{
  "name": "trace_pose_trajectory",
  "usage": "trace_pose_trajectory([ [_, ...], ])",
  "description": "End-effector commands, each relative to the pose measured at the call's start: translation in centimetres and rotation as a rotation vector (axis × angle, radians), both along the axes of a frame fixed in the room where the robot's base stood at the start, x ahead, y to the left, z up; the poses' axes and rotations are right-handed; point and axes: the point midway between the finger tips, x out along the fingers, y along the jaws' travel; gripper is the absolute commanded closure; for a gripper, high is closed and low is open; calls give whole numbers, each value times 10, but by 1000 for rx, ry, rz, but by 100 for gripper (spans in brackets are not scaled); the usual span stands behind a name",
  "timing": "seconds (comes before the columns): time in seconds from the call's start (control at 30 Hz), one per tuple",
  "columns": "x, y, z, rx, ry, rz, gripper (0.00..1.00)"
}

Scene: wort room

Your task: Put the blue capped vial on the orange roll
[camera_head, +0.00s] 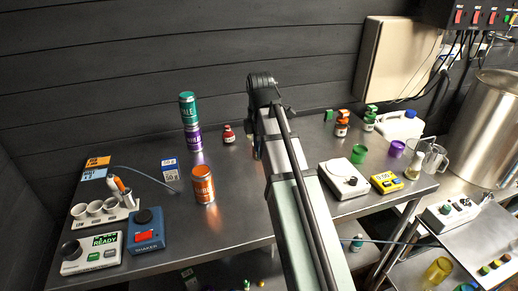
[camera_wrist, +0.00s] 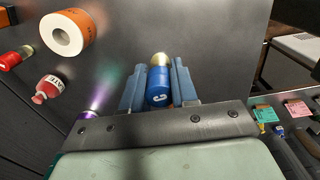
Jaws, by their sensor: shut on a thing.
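In the wrist view the blue capped vial (camera_wrist: 158,88) is between the blue fingers of my gripper (camera_wrist: 159,82), which is shut on it. Its blue part, with a white mark, faces the camera, and a pale golden end shows beyond. The orange roll (camera_wrist: 68,32) is at the upper left of the wrist view, with its pale core opening visible. It is apart from the vial, to the left of my fingers. In the head view my arm hides the held vial, and I cannot make out the roll there.
A green can (camera_head: 188,108) stands on a purple can (camera_head: 193,138); an orange can (camera_head: 203,186) stands in front. A white scale (camera_head: 344,180) and yellow device (camera_head: 386,182) are right of my arm. Clear steel surface lies around the orange can.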

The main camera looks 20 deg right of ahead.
Motion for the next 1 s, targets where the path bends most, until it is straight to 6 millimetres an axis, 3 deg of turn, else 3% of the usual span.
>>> trace_pose_trajectory([
  [0.03, 21, -10, 8, 0, 0, -13, 100],
  [0.2, 77, -36, 30, 0, 1, -47, 100],
  [0.43, 139, -52, 54, 0, 1, -92, 100],
  [0.53, 149, -53, 58, 0, 0, -113, 100],
  [0.73, 147, -53, 50, 0, 0, -162, 100],
  [1.0, 145, -52, 10, 0, 2, -164, 100],
])
